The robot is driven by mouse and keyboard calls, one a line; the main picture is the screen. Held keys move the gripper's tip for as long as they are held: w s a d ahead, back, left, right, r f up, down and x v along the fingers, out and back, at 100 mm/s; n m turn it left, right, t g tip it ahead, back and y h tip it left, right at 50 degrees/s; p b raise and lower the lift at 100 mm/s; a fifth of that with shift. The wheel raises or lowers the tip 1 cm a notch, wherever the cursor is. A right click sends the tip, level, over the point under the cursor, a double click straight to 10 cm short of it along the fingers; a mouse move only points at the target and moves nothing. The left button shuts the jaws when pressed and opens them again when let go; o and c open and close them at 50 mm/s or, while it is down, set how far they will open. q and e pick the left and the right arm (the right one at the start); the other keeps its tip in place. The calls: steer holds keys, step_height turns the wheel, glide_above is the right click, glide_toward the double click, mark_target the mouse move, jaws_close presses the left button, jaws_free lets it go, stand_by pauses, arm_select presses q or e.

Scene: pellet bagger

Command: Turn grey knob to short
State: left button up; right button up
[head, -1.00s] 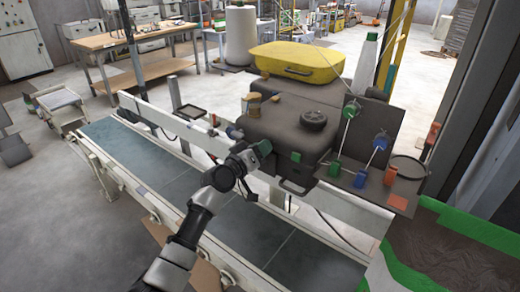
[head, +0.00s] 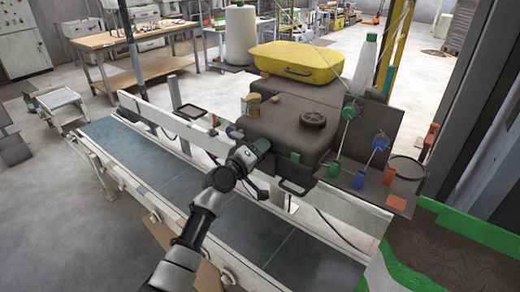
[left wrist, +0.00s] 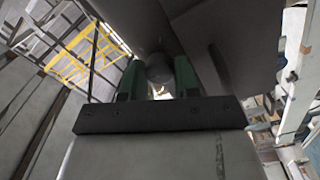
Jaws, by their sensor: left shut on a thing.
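My left gripper (head: 263,145) reaches the front face of the dark bagger machine (head: 290,120), near its left front corner. In the left wrist view the green fingers (left wrist: 158,80) stand on either side of a small round grey knob (left wrist: 159,68), and the gripper is shut on it. In the head view the knob is hidden behind the gripper. I cannot read any marking or the knob's setting. My right gripper is not in view.
A conveyor belt (head: 150,165) with a white rail runs below my arm.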

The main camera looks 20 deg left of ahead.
arm_select(q)
steer(key=o, duration=0.9)
steer(key=shift+o, duration=0.2)
steer(key=shift+s, duration=0.1)
steer(key=b+v, duration=0.1)
steer(key=v, duration=0.9)
steer(key=shift+s+a+b, duration=0.15)
steer(key=shift+s+b, duration=0.2)
steer(key=shift+b, duration=0.05)
